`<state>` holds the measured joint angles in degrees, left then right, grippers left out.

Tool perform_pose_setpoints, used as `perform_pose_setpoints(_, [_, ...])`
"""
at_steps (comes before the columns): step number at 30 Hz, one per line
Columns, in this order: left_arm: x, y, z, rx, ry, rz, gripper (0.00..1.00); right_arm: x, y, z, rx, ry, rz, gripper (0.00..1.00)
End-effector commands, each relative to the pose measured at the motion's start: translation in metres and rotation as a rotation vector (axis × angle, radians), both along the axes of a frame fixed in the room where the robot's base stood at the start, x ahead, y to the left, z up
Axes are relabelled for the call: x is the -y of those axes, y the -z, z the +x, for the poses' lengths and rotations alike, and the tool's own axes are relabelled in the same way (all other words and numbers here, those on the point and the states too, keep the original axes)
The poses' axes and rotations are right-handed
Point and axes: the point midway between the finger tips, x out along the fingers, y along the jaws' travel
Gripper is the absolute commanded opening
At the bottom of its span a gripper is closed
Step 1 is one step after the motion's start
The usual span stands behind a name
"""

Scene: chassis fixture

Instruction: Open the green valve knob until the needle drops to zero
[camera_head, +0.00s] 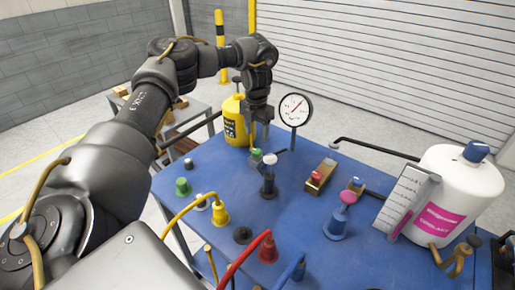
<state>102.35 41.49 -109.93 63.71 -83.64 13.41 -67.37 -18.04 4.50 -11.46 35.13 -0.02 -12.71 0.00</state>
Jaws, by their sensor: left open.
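A small green knob (256,154) sits at the back of the blue table, just below my left gripper (259,144). The gripper points straight down with its jaws open, and I cannot tell whether it touches the knob. A round white gauge (296,109) stands on a post just right of the gripper. Its reddish needle points to the upper right, off a reading that is too small to make out. Another green knob (183,187) sits at the table's left edge, away from the gripper. My right gripper is not in view.
On the blue table (300,215), a dark fitting with a pale top (268,182) stands close in front of the gripper. A yellow bottle (236,122) is close behind it. A white jug (455,195) stands at right.

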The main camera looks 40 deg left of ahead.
Motion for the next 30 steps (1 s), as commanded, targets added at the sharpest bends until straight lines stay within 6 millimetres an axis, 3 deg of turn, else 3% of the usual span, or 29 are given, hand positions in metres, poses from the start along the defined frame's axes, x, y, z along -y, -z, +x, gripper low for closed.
perform_pose_setpoints(7, [0.000,0.050,-0.001,-0.004,-0.002,-0.002,0.55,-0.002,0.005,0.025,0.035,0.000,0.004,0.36])
perform_pose_setpoints(12, [0.000,0.069,-0.001,-0.003,0.000,0.000,0.55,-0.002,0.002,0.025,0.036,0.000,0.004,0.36])
perform_pose_setpoints(25, [0.000,0.080,0.000,0.000,0.000,0.000,0.55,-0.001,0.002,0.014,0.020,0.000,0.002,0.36])
perform_pose_setpoints(30, [0.000,0.079,0.000,0.000,0.000,0.000,0.34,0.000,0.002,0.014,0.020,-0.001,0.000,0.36])
